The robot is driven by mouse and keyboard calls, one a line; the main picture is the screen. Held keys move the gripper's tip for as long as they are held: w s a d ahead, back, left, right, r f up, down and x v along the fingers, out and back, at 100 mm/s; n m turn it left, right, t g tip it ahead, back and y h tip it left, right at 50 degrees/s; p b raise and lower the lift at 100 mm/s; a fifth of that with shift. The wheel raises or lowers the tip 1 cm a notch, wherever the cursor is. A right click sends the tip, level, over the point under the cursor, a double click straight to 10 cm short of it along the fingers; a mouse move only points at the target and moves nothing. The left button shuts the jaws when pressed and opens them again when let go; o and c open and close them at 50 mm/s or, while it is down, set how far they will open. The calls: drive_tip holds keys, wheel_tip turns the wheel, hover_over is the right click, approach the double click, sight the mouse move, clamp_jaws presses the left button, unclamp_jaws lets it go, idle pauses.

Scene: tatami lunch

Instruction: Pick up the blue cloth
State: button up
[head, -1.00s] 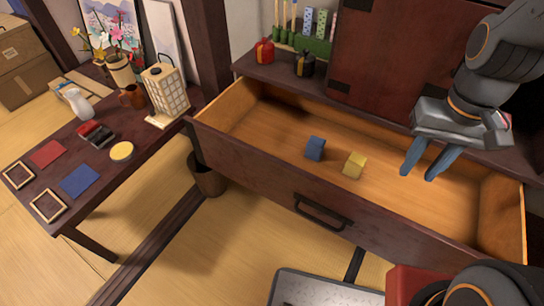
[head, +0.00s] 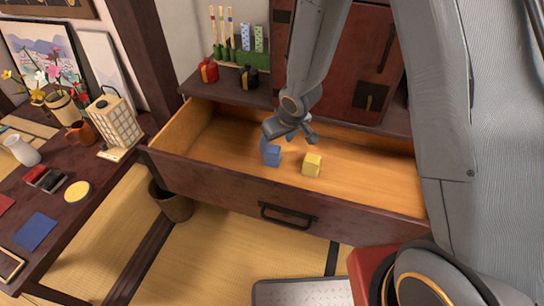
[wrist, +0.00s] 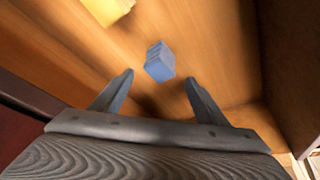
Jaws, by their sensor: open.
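A small blue block-shaped bundle (head: 272,155), which may be the folded blue cloth, lies on the floor of the open drawer (head: 225,190). In the wrist view the blue bundle (wrist: 160,62) shows layered ridges and sits just beyond the fingertips, between their lines. My gripper (head: 288,140) is open and empty, close to the bundle in the head view. Its two fingers (wrist: 159,78) are spread apart in the wrist view. A flat blue square (head: 36,231) also lies on the low table at left.
A yellow block (head: 312,165) lies right of the blue bundle; it also shows in the wrist view (wrist: 106,10). Wooden drawer walls surround both. A lantern (head: 115,125) stands on the low table (head: 75,215). The drawer's right part is clear.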

sight(273, 149)
drive_tip(key=x, duration=0.2)
drive_tip(key=shift+w+a+f, duration=0.15)
drive_tip(key=shift+a+f, duration=0.15)
drive_tip(key=shift+x, duration=2.65)
drive_tip(key=shift+w+d, duration=0.1)
drive_tip(key=shift+d, duration=0.05)
drive_tip(key=c, duration=1.1)
drive_tip(key=shift+c, duration=0.2)
